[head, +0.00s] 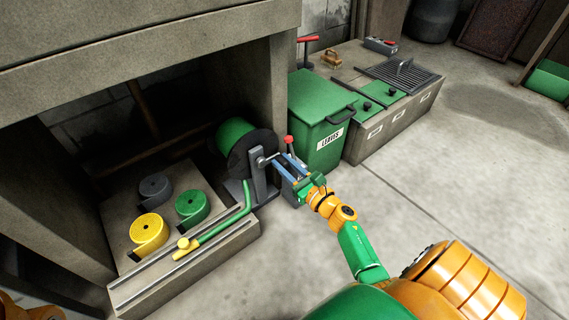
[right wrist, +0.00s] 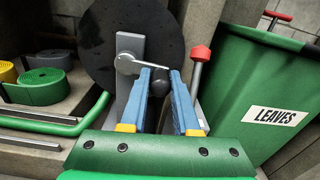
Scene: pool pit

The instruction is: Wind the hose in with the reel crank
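The hose reel (head: 237,147) is a green drum with a dark round side plate, standing on a grey bracket in the pit. Its silver crank arm (right wrist: 130,64) ends in a dark grip knob (right wrist: 158,83). My right gripper (head: 281,160) is at the crank, with its blue fingers apart. In the right wrist view the fingers (right wrist: 161,76) stand on either side of the knob, and firm contact on both sides is not clear. The green hose (head: 228,221) lies along the front ledge and ends in a yellow nozzle (head: 184,249). My left gripper is out of view.
A red-topped lever (head: 288,141) stands close right of the gripper. Beyond it is a green LEAVES bin (head: 318,107). Grey, green and yellow rolled strips (head: 149,232) sit on the slab left of the reel. Concrete walls enclose the recess; the floor at right is clear.

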